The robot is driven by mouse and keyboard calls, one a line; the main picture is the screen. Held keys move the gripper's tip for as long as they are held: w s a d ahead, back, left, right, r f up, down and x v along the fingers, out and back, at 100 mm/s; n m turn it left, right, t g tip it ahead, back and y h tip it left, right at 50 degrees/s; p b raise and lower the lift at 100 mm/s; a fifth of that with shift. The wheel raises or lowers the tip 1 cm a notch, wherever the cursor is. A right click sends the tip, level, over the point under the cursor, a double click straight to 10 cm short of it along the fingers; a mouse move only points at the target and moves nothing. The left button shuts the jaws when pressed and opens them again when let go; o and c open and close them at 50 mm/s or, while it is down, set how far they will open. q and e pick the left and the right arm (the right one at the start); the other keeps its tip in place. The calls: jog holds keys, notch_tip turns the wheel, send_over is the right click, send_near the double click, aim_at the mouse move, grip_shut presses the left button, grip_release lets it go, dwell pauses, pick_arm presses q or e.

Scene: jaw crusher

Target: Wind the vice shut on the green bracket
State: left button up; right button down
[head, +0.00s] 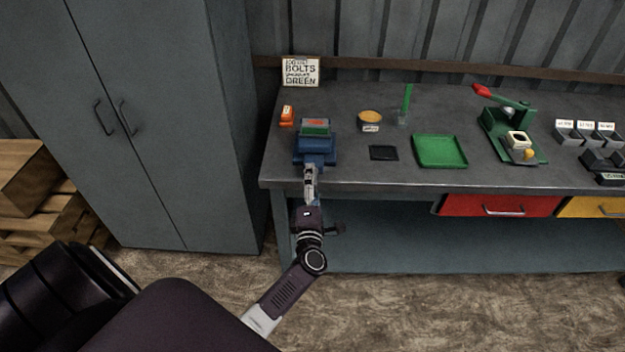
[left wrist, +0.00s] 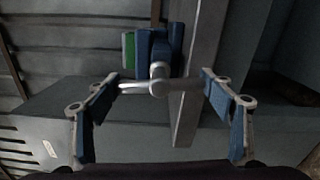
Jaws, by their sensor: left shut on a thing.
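The blue vice (head: 315,150) stands at the bench's front edge, left of the middle. The green bracket (head: 315,132) sits at its jaws, below a reddish patch in the head view; I cannot tell whether the jaws touch it. In the left wrist view the vice (left wrist: 160,45) has a green piece (left wrist: 129,50) beside it. Its silver handle bar (left wrist: 135,88) runs crosswise between my fingertips. My left gripper (head: 310,178) is in front of the vice, its fingers (left wrist: 160,90) spread wide and closed on the bar's two ends. My right gripper is not in view.
On the bench (head: 350,105) are an orange item (head: 287,116), a round tin (head: 370,119), a black mat (head: 383,153), a green tray (head: 440,152) and a green press (head: 508,130). A sign (head: 301,70) stands behind. A grey cabinet (head: 150,120) is at left.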

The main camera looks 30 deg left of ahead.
pick_arm(q)
jog(key=shift+m+p, duration=0.65)
jog(key=shift+m, duration=0.95)
jog(key=shift+f+m, duration=0.1)
jog(key=shift+m, duration=0.2)
jog(key=shift+d, duration=0.1)
jog(key=o, duration=1.2)
jog(key=v, duration=1.2)
jog(key=shift+s, duration=0.1)
